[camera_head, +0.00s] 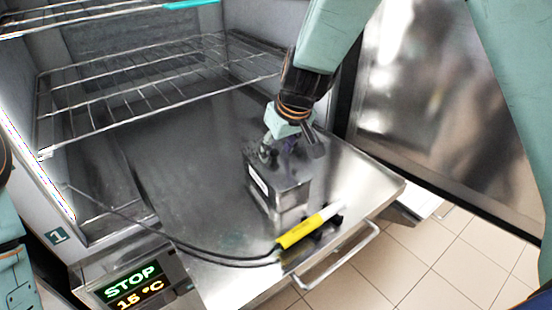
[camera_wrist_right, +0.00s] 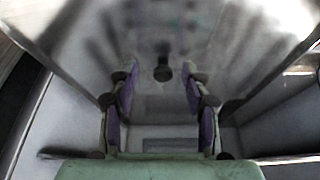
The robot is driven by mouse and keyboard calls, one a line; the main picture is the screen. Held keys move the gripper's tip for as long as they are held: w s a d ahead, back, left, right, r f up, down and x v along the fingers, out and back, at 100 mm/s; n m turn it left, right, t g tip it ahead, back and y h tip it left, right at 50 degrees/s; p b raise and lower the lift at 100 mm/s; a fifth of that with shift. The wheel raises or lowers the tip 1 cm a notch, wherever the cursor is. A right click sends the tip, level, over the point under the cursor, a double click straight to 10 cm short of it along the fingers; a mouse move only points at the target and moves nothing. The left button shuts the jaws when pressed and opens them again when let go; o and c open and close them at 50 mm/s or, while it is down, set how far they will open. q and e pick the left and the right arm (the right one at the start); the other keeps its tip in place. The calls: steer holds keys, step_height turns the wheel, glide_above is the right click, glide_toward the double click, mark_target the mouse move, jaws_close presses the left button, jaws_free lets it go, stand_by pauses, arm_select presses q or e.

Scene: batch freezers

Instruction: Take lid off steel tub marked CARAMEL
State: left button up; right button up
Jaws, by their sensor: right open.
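A square steel tub (camera_head: 289,196) with a white label (camera_head: 258,182) stands on the steel tray in the freezer in the head view. The label's writing is too small to read. My right gripper (camera_head: 290,147) is over the tub's top, pointing down, and hides most of the lid. In the right wrist view my right gripper (camera_wrist_right: 161,72) has its two purple-padded fingers apart. A small dark knob (camera_wrist_right: 163,73) shows between them on a shiny steel surface, seemingly the lid. I cannot tell whether the fingers touch it. My left gripper is not in view.
A yellow probe (camera_head: 302,231) with a white end and black cable lies in front of the tub. The tray (camera_head: 180,180) has a handle (camera_head: 342,257) at its front. Wire racks (camera_head: 150,95) hang above. A display (camera_head: 132,286) reads STOP, 15 °C. An open steel door (camera_head: 440,100) stands right.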

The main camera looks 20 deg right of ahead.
steer(key=shift+w+f, duration=0.15)
steer(key=shift+w, duration=0.05)
steer(key=shift+w+a, duration=0.1)
steer(key=shift+a, duration=0.2)
steer(key=shift+c, duration=0.3)
steer(key=shift+s+a+r, duration=0.1)
steer(key=shift+s+r, duration=0.1)
steer(key=shift+s, duration=0.1)
steer(key=c, duration=0.3)
steer(key=shift+c, duration=0.9)
steer(key=shift+w+d+f, duration=0.1)
steer(key=shift+d, duration=0.25)
steer(key=shift+c, duration=1.3)
steer(key=shift+a, duration=0.15)
jaws_close()
